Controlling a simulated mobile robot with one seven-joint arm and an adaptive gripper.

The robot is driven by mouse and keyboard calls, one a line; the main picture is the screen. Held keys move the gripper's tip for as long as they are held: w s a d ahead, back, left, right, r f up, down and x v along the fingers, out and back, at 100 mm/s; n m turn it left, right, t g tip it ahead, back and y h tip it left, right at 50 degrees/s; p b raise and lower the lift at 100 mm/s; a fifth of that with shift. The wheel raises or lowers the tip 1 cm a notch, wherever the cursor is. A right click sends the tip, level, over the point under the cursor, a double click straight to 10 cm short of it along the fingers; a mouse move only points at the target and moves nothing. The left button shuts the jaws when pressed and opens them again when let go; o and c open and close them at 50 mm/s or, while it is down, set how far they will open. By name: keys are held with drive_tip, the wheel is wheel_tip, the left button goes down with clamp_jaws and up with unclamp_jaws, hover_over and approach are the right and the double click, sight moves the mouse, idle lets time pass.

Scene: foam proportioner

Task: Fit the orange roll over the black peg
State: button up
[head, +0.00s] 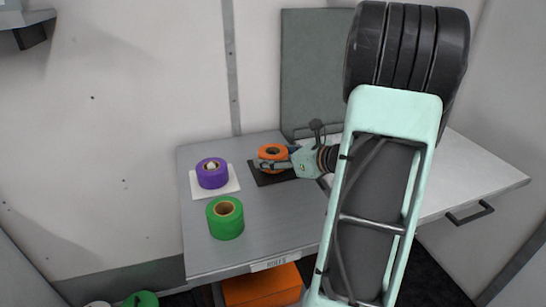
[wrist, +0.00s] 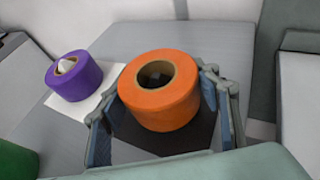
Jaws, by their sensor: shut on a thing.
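The orange roll (head: 273,152) is held over the black base plate (head: 262,178) on the table. In the wrist view the orange roll (wrist: 160,109) stands upright between the two fingers of my gripper (wrist: 162,118), which is shut on it. My gripper also shows in the head view (head: 272,164), reaching in from the right. The black plate (wrist: 165,143) shows beneath the roll. The roll's hole looks dark; I cannot tell whether the black peg is inside it, or whether the roll touches the plate.
A purple roll (head: 211,174) sits around a white peg on a white plate (head: 232,186) to the left. A green roll (head: 225,219) stands at the front left of the grey table (head: 205,262). A grey panel (head: 309,75) stands behind. The front middle of the table is clear.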

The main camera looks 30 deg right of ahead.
drive_tip(key=shift+f+b, duration=0.5)
drive_tip(key=shift+f, duration=0.1)
drive_tip(key=o, duration=0.9)
drive_tip(key=shift+o, duration=0.2)
drive_tip(key=shift+p+v, duration=2.1)
drive_tip(key=shift+v, duration=3.4)
drive_tip(key=shift+w, duration=0.1)
